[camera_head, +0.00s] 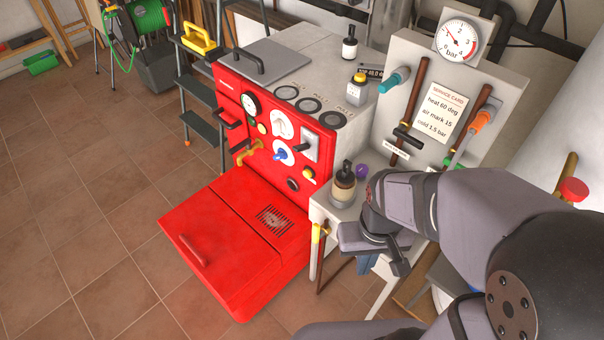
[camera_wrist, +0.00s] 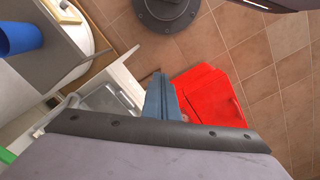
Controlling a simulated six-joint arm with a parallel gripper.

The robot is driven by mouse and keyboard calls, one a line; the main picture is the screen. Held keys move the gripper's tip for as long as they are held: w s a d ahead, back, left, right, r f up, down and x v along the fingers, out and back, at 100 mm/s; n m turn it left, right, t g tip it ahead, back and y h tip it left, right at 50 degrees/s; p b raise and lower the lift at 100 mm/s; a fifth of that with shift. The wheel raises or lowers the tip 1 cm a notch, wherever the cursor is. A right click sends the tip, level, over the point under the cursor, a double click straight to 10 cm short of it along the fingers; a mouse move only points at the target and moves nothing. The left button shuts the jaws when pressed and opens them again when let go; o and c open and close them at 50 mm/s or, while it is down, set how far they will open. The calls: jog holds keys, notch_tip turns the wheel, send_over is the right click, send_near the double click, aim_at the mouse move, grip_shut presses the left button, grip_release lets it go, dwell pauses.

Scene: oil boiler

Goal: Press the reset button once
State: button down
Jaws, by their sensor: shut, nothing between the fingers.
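The red boiler front (camera_head: 255,105) stands left of my arm, with gauges, knobs and levers on it. A small yellow round part (camera_head: 309,173) and a dark round part (camera_head: 293,185) sit low on its right side. I cannot tell which part is the reset button, as no label is readable. My gripper (camera_head: 367,266) points down, right of the boiler and beside the small side bench, apart from the panel. In the wrist view its blue-grey fingers (camera_wrist: 161,96) are together and empty.
The red boiler door (camera_head: 215,235) lies open in front of the panel; it also shows in the wrist view (camera_wrist: 212,94). A bottle (camera_head: 343,186) and a purple knob (camera_head: 361,171) are close to my wrist. The tiled floor (camera_head: 85,190) at left is clear.

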jog(key=a+f+n+b, duration=0.2)
jog(key=a+f+b, duration=0.2)
jog(key=f+b, duration=1.05)
jog(key=w+a+f+n+t+b, duration=0.1)
jog(key=w+a+f+b, duration=0.3)
jog(key=w+f+b, duration=0.15)
jog(key=w+a+f+n+b, duration=0.2)
jog(key=w+a+f+b, duration=0.1)
jog(key=w+f+b, duration=0.25)
jog(key=w+a+r+n+t+b, duration=0.1)
jog(key=w+a+b, duration=0.1)
jog(key=w, duration=0.3)
jog(key=w+a+r+t+b, duration=0.1)
jog(key=w+a+t+b, duration=0.1)
jog(key=w+a, duration=0.15)
jog(key=w+d+r+n+t, duration=0.1)
jog(key=w+r+t, duration=0.2)
jog(key=w+r, duration=0.7)
notch_tip(320, 180, up, 4)
jog(key=shift+w+f+h, duration=0.2)
jog(key=shift+w+h, duration=0.1)
jog(key=shift+h, duration=0.1)
